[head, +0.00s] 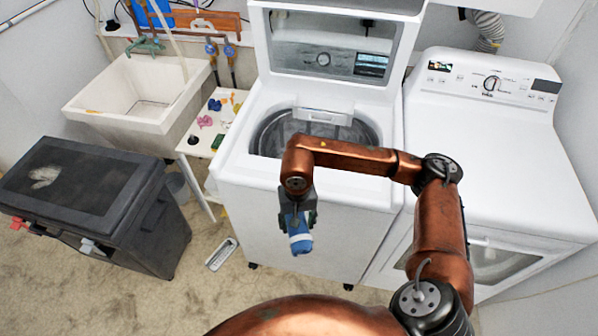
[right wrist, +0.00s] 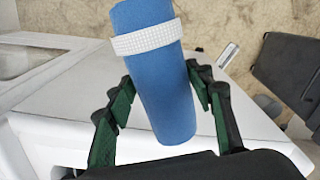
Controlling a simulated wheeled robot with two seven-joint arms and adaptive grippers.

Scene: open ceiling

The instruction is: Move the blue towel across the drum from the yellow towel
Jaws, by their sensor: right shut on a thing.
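The blue towel (head: 299,232) is a tight roll with a white band, seen larger in the right wrist view (right wrist: 160,85). My right gripper (head: 297,212) is shut on it, and its green-padded fingers (right wrist: 165,115) stand on either side of the roll. The towel hangs in front of the top-load washer (head: 300,230), below its top edge. The washer's lid is up and its drum (head: 272,137) is open, partly hidden by my right arm. I cannot make out a yellow towel. My left gripper is not in view.
A white dryer (head: 490,150) stands right of the washer. To the left are a small side table (head: 208,152) with little coloured items, a utility sink (head: 140,95) and a dark lidded bin (head: 90,200). A power strip (head: 222,254) lies on the floor.

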